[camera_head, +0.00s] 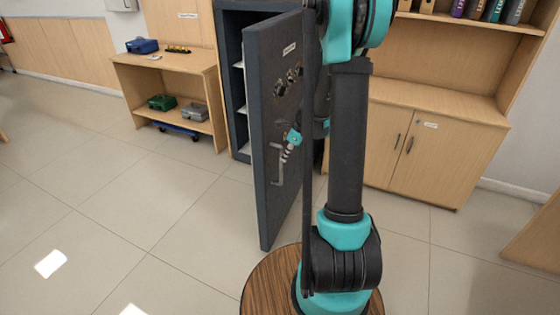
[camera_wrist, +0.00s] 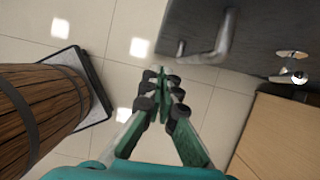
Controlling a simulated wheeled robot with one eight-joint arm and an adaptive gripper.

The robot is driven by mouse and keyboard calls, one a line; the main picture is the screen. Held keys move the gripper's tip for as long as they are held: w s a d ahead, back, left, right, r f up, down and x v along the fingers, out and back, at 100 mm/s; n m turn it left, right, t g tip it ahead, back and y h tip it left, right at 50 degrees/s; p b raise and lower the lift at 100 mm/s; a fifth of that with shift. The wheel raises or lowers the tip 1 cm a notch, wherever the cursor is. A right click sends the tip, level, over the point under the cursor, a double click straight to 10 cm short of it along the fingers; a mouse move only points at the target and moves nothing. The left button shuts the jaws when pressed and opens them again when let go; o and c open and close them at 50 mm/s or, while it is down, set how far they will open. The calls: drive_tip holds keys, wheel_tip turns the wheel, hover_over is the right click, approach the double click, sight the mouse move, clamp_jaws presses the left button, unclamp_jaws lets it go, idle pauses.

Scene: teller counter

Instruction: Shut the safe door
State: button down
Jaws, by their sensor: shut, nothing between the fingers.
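The safe door (camera_head: 262,150) is a tall dark grey panel standing wide open, swung out from the dark safe (camera_head: 232,65), whose shelves show through the gap. A bar handle (camera_head: 277,178) sits low on the door's face, with shiny fittings above it. My gripper (camera_head: 286,156) is in front of that face near the handle, partly hidden by my arm. In the wrist view my gripper (camera_wrist: 162,88) is shut and empty, pointing at the floor. There the safe door (camera_wrist: 255,30) fills the upper right, with its handle (camera_wrist: 215,42) beyond the fingertips. Contact cannot be told.
A wooden shelf unit (camera_head: 168,80) with small boxes stands left of the safe. A wooden cabinet (camera_head: 440,150) stands to the right, with binders above; a wooden surface (camera_wrist: 280,140) shows in the wrist view. The tiled floor (camera_head: 110,180) is clear at left.

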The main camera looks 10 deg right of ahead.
approach(265, 175)
wheel_tip(265, 175, down, 4)
drive_tip(key=s+d, duration=0.1)
drive_tip(key=d, duration=0.1)
drive_tip(key=shift+w+a+r, duration=0.1)
drive_tip(key=shift+w+a, duration=0.4)
drive_tip(key=shift+a, duration=0.25)
drive_tip(key=shift+w+a, duration=0.45)
drive_tip(key=shift+a, duration=0.35)
